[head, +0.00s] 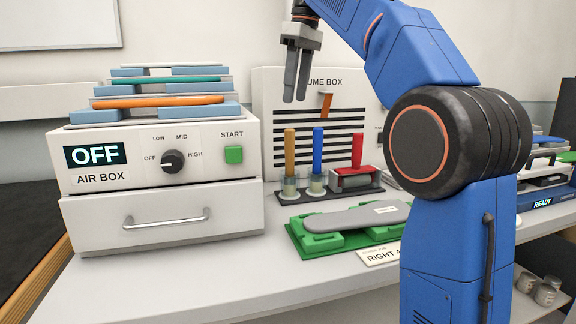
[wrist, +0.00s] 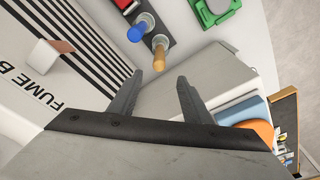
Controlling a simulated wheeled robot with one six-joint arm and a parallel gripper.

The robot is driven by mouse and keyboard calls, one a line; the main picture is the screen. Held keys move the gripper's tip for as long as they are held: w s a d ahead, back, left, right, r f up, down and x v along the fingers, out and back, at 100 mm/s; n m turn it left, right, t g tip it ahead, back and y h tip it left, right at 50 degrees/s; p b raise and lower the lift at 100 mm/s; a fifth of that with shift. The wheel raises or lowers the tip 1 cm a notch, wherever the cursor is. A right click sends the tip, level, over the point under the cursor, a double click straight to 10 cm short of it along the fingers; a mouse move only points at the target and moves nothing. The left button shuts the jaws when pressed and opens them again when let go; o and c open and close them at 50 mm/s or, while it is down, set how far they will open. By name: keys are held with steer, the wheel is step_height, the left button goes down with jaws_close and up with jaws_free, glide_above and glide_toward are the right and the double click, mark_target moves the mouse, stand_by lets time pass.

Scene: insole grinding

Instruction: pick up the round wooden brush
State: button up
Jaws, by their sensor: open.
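The round wooden brush (head: 290,155) stands upright at the left end of a dark rack (head: 328,193), its tan handle pointing up and its lower end in a clear cup. In the wrist view its handle (wrist: 159,56) shows end-on, just beyond the fingertips. My gripper (head: 295,92) is open and empty, fingers pointing down. It hangs above the brush, apart from it. In the wrist view the gripper (wrist: 161,80) has a clear gap between its fingers, roughly in line with the handle.
A blue-handled brush (head: 317,150) and a red-handled roller (head: 355,165) share the rack. The fume box (head: 268,100) stands close behind. The air box (head: 160,215), reading OFF, is at left. A green fixture (head: 300,238) holding a grey insole (head: 355,217) lies in front.

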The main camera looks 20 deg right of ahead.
mark_target(288, 151)
steer(key=f, duration=0.5)
steer(key=w+a+f, duration=0.1)
steer(key=f, duration=0.5)
steer(key=w+f, duration=0.1)
steer(key=f, duration=0.4)
steer(key=shift+a+f, duration=0.25)
steer(key=c, duration=1.1)
